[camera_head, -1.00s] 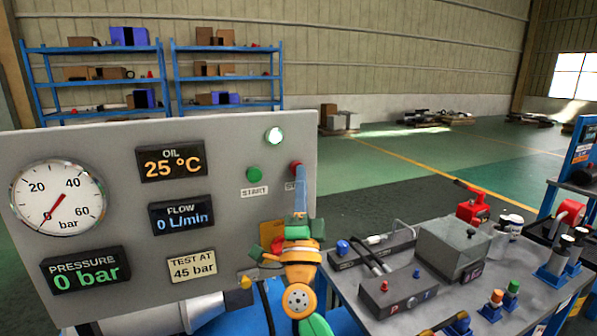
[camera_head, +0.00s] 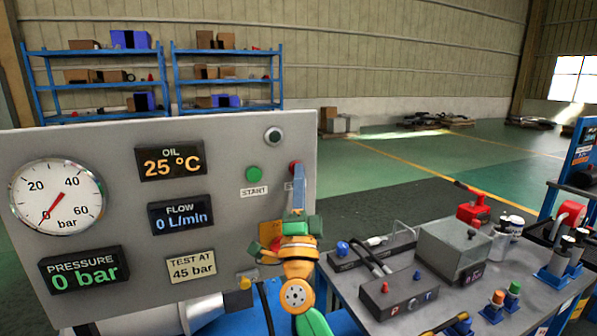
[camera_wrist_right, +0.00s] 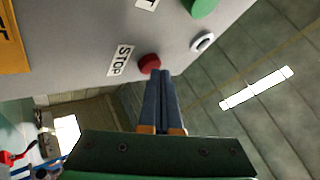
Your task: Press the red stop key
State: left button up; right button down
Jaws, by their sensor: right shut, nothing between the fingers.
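The red stop key (camera_head: 294,167) is on the right part of the grey panel (camera_head: 225,140), partly hidden by my right gripper (camera_head: 299,172) in the head view. In the right wrist view the red key (camera_wrist_right: 149,63) shows beside the STOP label (camera_wrist_right: 120,61). My right gripper (camera_wrist_right: 160,76) is shut and empty, with its blue fingertips at the key's edge; I cannot tell whether they touch it. The green start key (camera_head: 254,174) is to the left of the red one. The round lamp (camera_head: 273,135) above them is dark. My left gripper is not in view.
The panel has a pressure gauge (camera_head: 57,197) at zero and displays reading 0 bar, 0 L/min and 25 °C. A grey bench (camera_head: 360,312) with a valve block, a box and several fittings stands at the right. Blue shelves (camera_head: 104,53) stand far back.

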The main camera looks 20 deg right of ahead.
dwell(0.3)
jog(key=shift+s+p, duration=0.85)
jog(key=shift+a, duration=0.1)
jog(key=s+p, duration=0.3)
jog(key=s, duration=0.2)
jog(key=shift+a, duration=0.1)
